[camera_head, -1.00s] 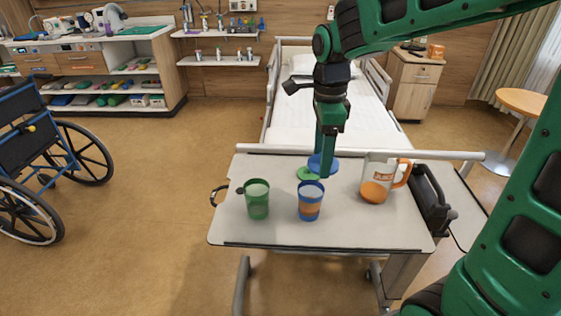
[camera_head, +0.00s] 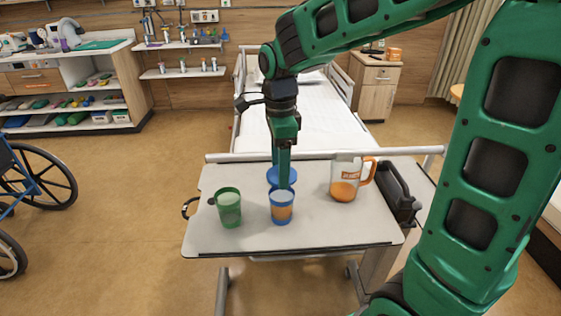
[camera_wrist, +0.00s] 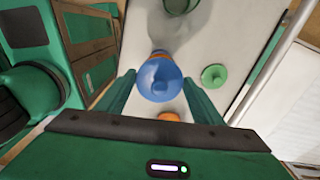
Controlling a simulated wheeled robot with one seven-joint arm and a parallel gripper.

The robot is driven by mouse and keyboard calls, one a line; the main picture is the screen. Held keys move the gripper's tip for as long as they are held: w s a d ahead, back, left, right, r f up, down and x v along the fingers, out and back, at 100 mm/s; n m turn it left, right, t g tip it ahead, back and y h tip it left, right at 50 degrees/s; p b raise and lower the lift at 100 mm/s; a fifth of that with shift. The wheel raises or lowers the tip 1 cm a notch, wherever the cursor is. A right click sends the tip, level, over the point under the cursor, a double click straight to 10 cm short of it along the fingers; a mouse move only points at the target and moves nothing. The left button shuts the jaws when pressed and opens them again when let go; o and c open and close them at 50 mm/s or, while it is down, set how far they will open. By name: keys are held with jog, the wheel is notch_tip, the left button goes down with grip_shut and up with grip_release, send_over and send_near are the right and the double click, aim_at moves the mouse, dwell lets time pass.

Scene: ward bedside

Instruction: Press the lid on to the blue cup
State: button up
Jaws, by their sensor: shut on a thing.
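The blue cup (camera_head: 282,208) with an orange band stands upright on the overbed table. My gripper (camera_head: 284,184) points down just above and behind its rim. It is shut on the round blue lid (camera_head: 276,174), which shows between the fingers in the wrist view (camera_wrist: 160,80). Part of the cup (camera_wrist: 161,54) shows at the lid's edge there. The lid looks close to the cup's rim; I cannot tell whether they touch. In the wrist view my gripper (camera_wrist: 160,92) has one finger on each side of the lid.
A green cup (camera_head: 229,208) stands left of the blue cup. A green lid (camera_wrist: 214,75) lies on the table (camera_head: 330,225). A jug with orange drink (camera_head: 345,182) stands to the right, beside a dark caddy (camera_head: 398,195). The table's front is clear.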

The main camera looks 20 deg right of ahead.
jog(key=shift+f, duration=2.45)
jog(key=shift+f, duration=0.1)
dwell(0.5)
jog(key=o, duration=1.5)
jog(key=shift+o, duration=0.2)
jog(key=shift+w, duration=0.1)
jog(key=shift+r, duration=3.5)
grip_shut()
